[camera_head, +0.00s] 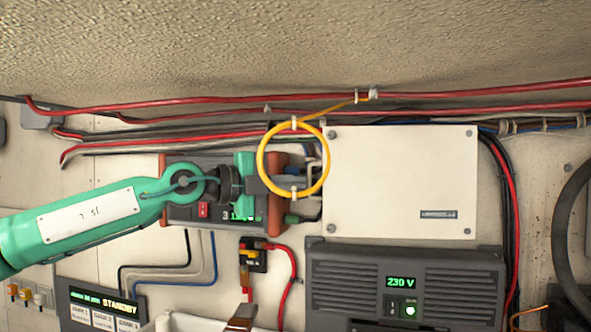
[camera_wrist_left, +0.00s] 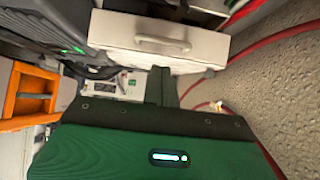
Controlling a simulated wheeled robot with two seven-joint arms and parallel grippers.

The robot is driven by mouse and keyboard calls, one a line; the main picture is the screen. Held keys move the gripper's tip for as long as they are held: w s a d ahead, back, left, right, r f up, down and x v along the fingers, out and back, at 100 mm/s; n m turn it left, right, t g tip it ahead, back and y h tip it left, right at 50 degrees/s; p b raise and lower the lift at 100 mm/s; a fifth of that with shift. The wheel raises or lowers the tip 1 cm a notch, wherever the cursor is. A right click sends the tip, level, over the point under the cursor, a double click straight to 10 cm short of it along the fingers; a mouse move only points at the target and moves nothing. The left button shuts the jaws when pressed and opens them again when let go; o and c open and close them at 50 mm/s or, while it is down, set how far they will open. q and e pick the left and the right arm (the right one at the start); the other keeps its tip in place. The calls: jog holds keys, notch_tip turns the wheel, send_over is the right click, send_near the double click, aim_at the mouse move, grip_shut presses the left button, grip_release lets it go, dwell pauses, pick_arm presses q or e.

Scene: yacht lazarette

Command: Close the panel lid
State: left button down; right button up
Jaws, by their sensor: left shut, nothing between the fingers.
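The panel lid (camera_head: 400,180) is a flat cream rectangle with a small dark label and screws at its corners, right of centre in the head view. In the left wrist view a cream panel with a bar handle (camera_wrist_left: 162,44) lies just beyond my fingers. I cannot tell how far the lid is open. My left gripper (camera_head: 268,185) is shut and empty, left of the lid's left edge. Its dark fingers also show in the left wrist view (camera_wrist_left: 161,88). Whether they touch anything is unclear.
A yellow cable loop (camera_head: 261,145) hangs by the fingertips. A dark box with orange ends (camera_head: 276,215) sits behind my gripper. A grey 230 V unit (camera_head: 345,270) is below the lid. Red cables (camera_head: 200,99) run above; a black hose (camera_head: 562,230) is far right.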

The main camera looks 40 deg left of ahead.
pick_arm(q)
jog(key=shift+w+a+p, duration=0.3)
jog(key=shift+w, duration=0.25)
jog(key=shift+w+a+p, duration=0.25)
jog(key=shift+w+p, duration=0.05)
jog(key=shift+w, duration=0.25)
jog(key=w+a+p, duration=0.2)
jog(key=w+a, duration=0.1)
jog(key=shift+w+a, duration=0.1)
jog(key=shift+f, duration=0.2)
